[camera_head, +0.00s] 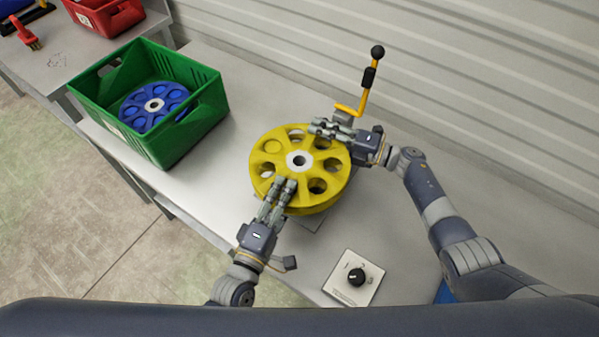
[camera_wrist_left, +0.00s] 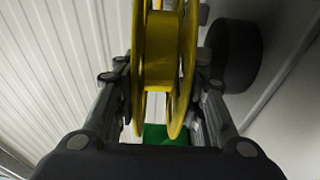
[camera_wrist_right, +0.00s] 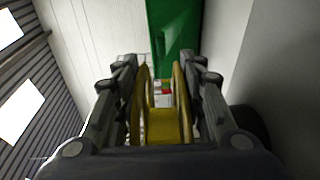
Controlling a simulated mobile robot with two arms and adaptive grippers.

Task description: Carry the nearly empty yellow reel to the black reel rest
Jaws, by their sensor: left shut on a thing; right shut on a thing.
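The yellow reel (camera_head: 283,160) lies flat, broad face up, over the grey bench. Both my grippers are shut on its rim. My left gripper (camera_head: 285,188) holds the near side, and my right gripper (camera_head: 325,127) holds the far right side. In the left wrist view the reel's two yellow flanges (camera_wrist_left: 155,60) stand between the fingers, with a bare yellow core. It also shows between the fingers in the right wrist view (camera_wrist_right: 165,125). A dark round body (camera_wrist_left: 236,55) sits beside the reel there; I cannot tell whether it is the black reel rest.
A green crate (camera_head: 203,75) holding a blue reel (camera_head: 133,110) stands left. A yellow lever (camera_head: 363,100) with a black knob rises behind my right gripper. A dial box (camera_head: 340,288) lies at front right. A red crate (camera_head: 90,18) is on another table. Bench between crate and reel is clear.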

